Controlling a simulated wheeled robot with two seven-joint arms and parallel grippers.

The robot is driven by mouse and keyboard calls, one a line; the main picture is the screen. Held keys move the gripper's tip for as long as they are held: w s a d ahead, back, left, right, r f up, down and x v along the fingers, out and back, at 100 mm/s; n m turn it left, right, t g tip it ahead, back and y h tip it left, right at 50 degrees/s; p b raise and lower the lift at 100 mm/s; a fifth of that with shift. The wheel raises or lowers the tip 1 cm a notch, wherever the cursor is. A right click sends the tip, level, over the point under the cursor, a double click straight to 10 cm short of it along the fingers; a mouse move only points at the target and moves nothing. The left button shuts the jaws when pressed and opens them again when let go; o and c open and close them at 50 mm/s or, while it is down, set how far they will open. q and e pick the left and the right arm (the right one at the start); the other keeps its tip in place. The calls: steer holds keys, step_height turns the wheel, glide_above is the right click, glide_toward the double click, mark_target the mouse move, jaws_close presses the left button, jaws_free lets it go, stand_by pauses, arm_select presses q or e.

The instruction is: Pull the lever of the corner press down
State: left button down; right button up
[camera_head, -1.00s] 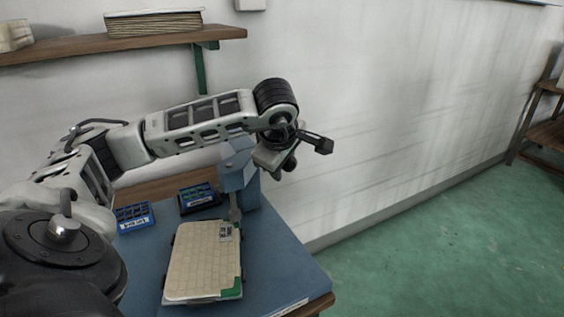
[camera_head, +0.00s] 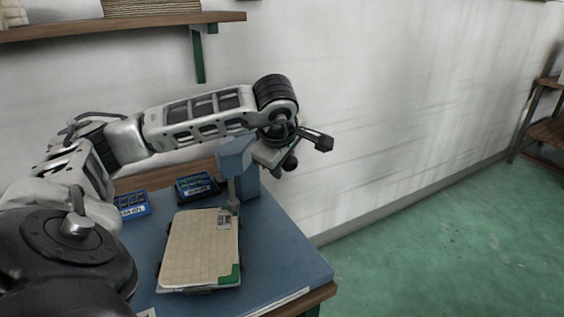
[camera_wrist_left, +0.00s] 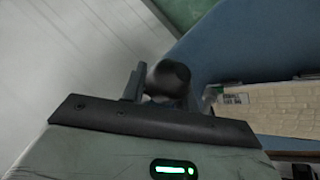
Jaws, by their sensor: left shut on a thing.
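The corner press (camera_head: 232,158) is a blue-grey column with a head and a thin grey ram, standing at the back of the blue table. The ram comes down at the top right corner of the cream panel (camera_head: 195,250). My left gripper (camera_head: 283,158) is to the right of the press head, shut on its lever. The lever's dark round knob (camera_head: 290,163) shows just beyond the gripper. In the left wrist view the knob (camera_wrist_left: 168,78) sits at the finger end, beside a dark finger. The lever's shaft is mostly hidden by my gripper. My right gripper is not in view.
Two blue bins with small parts, one at the left (camera_head: 133,204) and one nearer the press (camera_head: 197,186), stand behind the panel. A wall shelf (camera_head: 120,24) hangs above my left arm. The white wall is close behind; open green floor lies to the right.

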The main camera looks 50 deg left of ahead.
arm_select(q)
steer(key=shift+f, duration=0.2)
stand_by(0.3)
steer(key=c, duration=1.1)
jaws_free()
steer(key=shift+w, duration=0.15)
